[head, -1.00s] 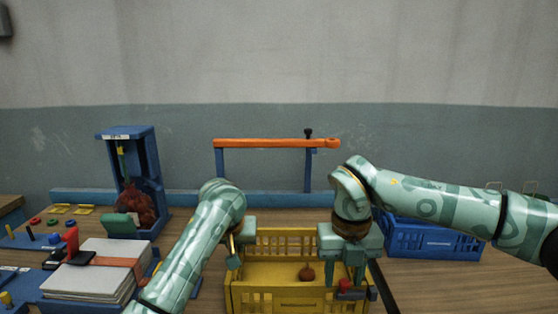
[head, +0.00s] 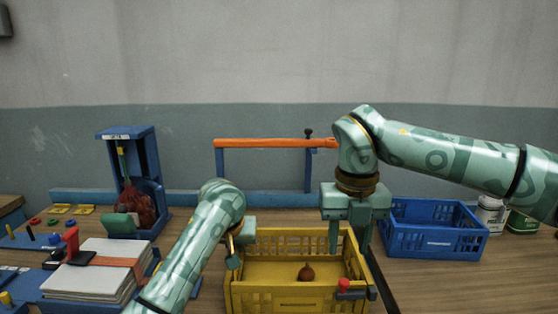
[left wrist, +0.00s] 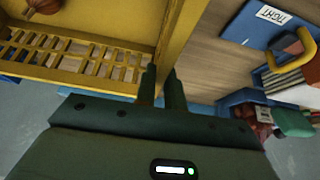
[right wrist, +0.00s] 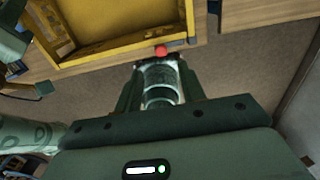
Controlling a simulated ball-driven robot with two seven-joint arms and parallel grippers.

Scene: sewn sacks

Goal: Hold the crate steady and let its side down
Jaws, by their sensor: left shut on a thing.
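The yellow crate (head: 262,297) stands on the table with a round brown onion-like thing (head: 306,272) inside. Its front side looks upright. A red knob (head: 343,284) sits at its front right corner; it also shows in the right wrist view (right wrist: 161,50). My left gripper (head: 234,260) is at the crate's left side, shut on the wall; the left wrist view shows the fingers (left wrist: 162,85) on either side of the yellow rim. My right gripper (head: 349,246) is open and empty, above the crate's right part and apart from the knob. Its spread fingers (right wrist: 160,88) show in the right wrist view.
A blue crate (head: 432,243) stands to the right, with jars (head: 490,214) beside it. An orange-barred blue frame (head: 276,143) stands behind. A blue stand with a red sack (head: 138,206) and strapped white sheets (head: 90,276) are at left.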

